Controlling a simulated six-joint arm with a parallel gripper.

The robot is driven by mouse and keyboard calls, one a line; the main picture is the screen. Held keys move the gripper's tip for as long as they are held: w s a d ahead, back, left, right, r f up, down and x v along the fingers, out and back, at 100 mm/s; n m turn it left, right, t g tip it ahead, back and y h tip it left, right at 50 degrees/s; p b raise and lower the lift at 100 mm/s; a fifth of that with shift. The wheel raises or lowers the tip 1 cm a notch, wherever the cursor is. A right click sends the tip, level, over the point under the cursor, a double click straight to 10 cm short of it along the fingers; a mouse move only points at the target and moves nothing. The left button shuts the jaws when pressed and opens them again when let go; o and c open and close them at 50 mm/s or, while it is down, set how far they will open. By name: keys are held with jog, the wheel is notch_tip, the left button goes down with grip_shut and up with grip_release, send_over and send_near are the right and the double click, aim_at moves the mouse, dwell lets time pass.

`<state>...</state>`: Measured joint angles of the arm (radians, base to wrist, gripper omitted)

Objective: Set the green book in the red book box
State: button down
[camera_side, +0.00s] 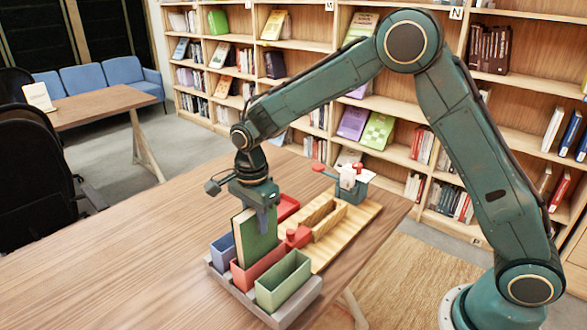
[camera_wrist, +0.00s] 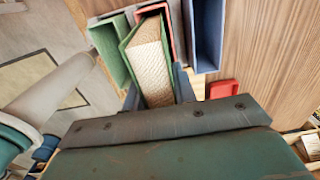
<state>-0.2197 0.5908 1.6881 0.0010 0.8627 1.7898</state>
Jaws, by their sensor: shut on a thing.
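The green book (camera_side: 258,240) stands upright with pale page edges, and it also shows in the wrist view (camera_wrist: 150,62). My gripper (camera_side: 262,205) is shut on its upper part, with a finger on each side in the wrist view (camera_wrist: 160,88). The red book box (camera_side: 262,274) is the middle one of three boxes. The book's lower edge is hidden behind the box's near wall, so it appears to be within the opening; how deep it sits I cannot tell. The box's red rim (camera_wrist: 170,38) shows beside the book in the wrist view.
A blue box (camera_side: 222,247) and a green box (camera_side: 284,281) flank the red one on a grey tray (camera_side: 300,314). A wooden board (camera_side: 350,222), a red block (camera_side: 298,237), a red tray (camera_side: 287,207) and a teal holder (camera_side: 350,190) stand behind. The table's left is clear.

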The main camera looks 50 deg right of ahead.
aim_at(257, 235)
jog(key=shift+f, duration=2.4)
jog(key=c, duration=1)
grip_release()
jog(key=shift+c, duration=0.2)
notch_tip(257, 235, up, 14)
jog(key=shift+f, duration=0.15)
